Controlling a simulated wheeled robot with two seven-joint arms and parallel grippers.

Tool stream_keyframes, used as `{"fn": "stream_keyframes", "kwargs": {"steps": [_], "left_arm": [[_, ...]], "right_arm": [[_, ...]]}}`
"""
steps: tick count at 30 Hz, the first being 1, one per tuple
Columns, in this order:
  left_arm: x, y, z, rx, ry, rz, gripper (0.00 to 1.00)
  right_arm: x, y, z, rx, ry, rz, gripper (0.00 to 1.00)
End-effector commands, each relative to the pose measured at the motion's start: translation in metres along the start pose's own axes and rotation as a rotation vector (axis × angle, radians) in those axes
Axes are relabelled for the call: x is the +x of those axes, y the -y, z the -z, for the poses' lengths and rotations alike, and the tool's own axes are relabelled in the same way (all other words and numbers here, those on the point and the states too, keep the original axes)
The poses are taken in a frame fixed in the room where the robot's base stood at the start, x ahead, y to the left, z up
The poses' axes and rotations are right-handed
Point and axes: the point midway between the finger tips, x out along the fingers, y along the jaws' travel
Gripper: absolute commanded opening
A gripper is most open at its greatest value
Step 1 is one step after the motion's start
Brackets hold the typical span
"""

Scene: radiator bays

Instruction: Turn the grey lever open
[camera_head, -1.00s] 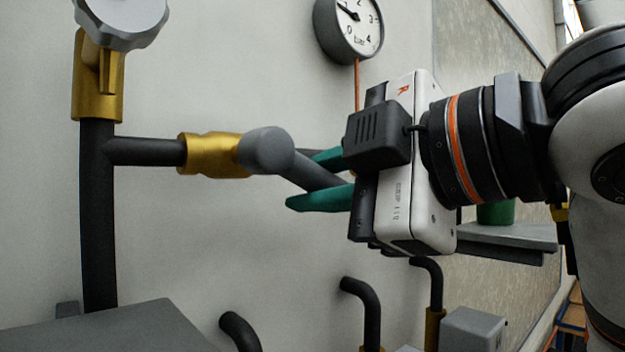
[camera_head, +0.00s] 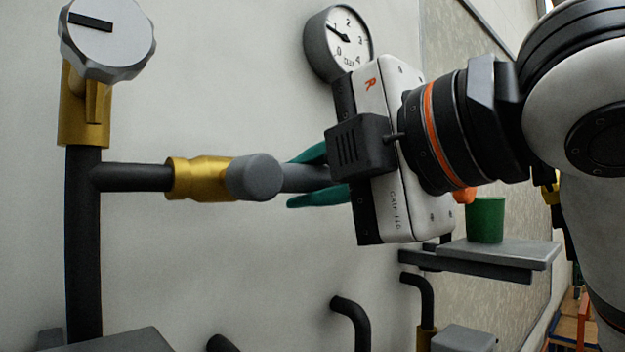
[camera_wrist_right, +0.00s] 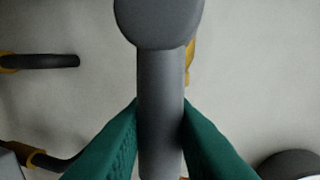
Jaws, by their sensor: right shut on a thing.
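The grey lever (camera_head: 305,178) extends to the right from its round grey hub (camera_head: 255,177), which sits on a brass valve body (camera_head: 197,178) on a dark horizontal pipe. In the head view the lever lies close to horizontal. My right gripper (camera_head: 305,176) has its green fingers above and below the lever's outer part. In the right wrist view the fingers (camera_wrist_right: 160,145) press on both sides of the grey bar (camera_wrist_right: 160,100), with the hub above. The lever's far end is hidden by the gripper body. My left gripper is not in view.
A pressure gauge (camera_head: 338,43) hangs on the wall just above my right gripper. A grey round knob (camera_head: 107,38) tops the vertical pipe at left. A green cup (camera_head: 485,220) stands on a grey shelf (camera_head: 500,254) at right. Bent dark pipes (camera_head: 352,318) stick up below.

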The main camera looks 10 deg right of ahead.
Motion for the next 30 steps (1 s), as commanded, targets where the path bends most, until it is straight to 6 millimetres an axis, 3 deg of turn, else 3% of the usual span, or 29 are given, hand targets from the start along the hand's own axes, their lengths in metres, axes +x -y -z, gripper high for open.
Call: {"fn": "stream_keyframes", "kwargs": {"steps": [7, 8, 11, 22, 26, 30], "left_arm": [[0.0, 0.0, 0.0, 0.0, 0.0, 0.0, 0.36], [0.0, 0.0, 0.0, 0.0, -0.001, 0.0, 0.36], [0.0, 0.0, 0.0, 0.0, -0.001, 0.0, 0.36], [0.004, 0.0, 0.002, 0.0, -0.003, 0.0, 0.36], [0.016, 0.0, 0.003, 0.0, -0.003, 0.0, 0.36], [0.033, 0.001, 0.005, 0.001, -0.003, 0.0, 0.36]], "right_arm": [[-0.001, 0.001, -0.001, -0.005, 0.001, 0.004, 0.0], [-0.001, 0.001, -0.001, -0.005, 0.001, 0.004, 0.25], [-0.001, 0.001, -0.001, -0.004, 0.0, 0.003, 0.41], [-0.005, -0.001, 0.0, -0.002, -0.001, 0.004, 0.42], [-0.023, -0.003, -0.001, -0.003, -0.001, 0.007, 0.42], [-0.053, -0.004, -0.001, -0.003, -0.001, 0.009, 0.42]]}}
